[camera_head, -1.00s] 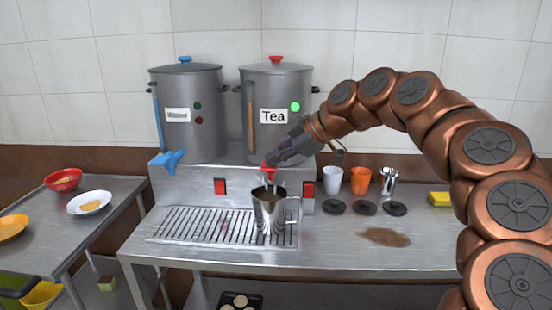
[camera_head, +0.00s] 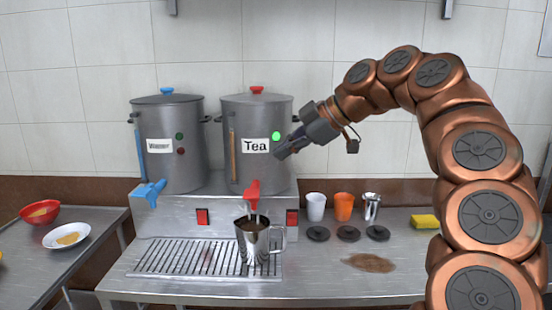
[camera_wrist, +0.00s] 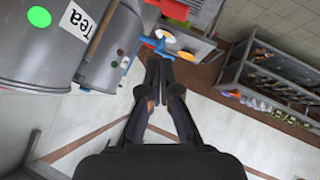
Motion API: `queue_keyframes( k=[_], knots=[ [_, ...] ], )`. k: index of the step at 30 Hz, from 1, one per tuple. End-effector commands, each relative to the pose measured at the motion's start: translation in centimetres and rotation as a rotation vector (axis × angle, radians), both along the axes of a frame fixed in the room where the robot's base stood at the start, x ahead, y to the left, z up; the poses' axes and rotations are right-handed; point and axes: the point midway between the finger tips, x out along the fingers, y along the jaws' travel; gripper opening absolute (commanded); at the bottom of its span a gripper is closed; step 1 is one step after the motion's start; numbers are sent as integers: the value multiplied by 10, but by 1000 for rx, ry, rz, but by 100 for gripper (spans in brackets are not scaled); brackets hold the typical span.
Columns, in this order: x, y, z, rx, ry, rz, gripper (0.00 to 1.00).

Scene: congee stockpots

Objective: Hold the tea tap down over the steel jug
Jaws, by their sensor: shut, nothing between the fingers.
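The tea stockpot (camera_head: 256,177) is grey with a red lid knob, a "Tea" label and a lit green light. Its red tap (camera_head: 253,192) sits low on its front, with the steel jug (camera_head: 251,246) below it on the drip grate. The jug looks filled with dark liquid near its rim. My gripper (camera_head: 281,155) is shut and empty, above and to the right of the tap, apart from it, close to the pot's right side.
A second stockpot (camera_head: 168,171) with a blue tap (camera_head: 149,193) stands left. The drip grate (camera_head: 170,257) is clear left of the jug.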

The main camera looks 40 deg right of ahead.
Motion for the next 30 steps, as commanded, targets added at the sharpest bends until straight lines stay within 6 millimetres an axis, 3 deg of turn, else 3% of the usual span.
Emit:
queue_keyframes(
  k=[8,30],
  knots=[
    [-7,-5,9,0,-2,-1,0],
    [-8,-6,10,0,-2,0,0]
  ],
)
